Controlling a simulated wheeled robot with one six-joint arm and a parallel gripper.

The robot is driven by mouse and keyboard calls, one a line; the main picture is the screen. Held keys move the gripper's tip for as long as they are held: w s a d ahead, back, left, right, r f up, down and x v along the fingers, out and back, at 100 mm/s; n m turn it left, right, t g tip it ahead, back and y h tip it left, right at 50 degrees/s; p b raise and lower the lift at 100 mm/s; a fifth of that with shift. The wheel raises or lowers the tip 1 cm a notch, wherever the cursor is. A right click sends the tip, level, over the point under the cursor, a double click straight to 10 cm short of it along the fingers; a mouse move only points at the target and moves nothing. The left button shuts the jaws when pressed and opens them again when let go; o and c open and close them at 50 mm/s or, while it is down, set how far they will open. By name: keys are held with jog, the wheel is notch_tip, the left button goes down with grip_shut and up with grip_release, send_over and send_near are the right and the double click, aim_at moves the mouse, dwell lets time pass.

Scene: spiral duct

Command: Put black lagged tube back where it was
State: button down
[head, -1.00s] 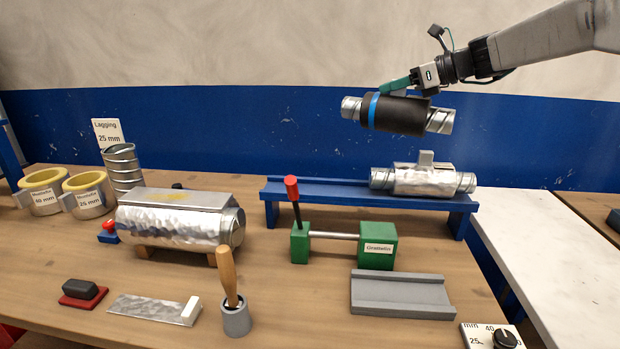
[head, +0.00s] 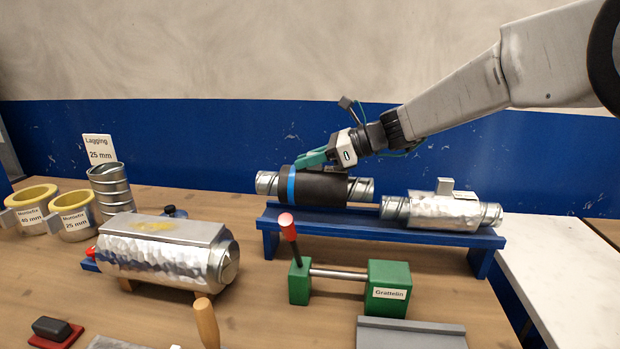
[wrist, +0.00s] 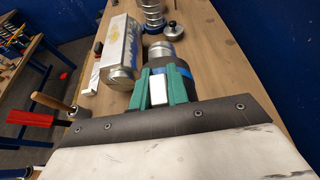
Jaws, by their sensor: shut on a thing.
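The black lagged tube (head: 322,188) is a metal spiral duct with a black sleeve and a blue band. It lies level over the left part of the blue rack (head: 375,228), at or just above its top; I cannot tell whether it touches. My gripper (head: 312,160) has green fingers and is shut on the tube from above. In the wrist view the green fingers (wrist: 160,90) sit around the tube, whose metal end (wrist: 162,52) and blue band show beyond them. A foil-wrapped tube (head: 443,212) with a grey tab lies on the rack's right part.
A green clamp stand (head: 388,287) with a red-tipped lever stands in front of the rack. A large foil-covered cylinder (head: 160,258) is front left. Yellow-lined rings (head: 75,217) and a metal spiral stack (head: 110,190) are further left. A white surface (head: 555,260) lies right.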

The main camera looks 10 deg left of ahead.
aim_at(310, 175)
jog(key=shift+f, duration=1.85)
jog(key=shift+d+f, duration=0.1)
jog(key=c, duration=1.4)
grip_release()
jog(key=shift+f, duration=0.1)
jog(key=shift+o, duration=0.2)
jog(key=shift+r, duration=0.2)
jog(key=v, duration=1.2)
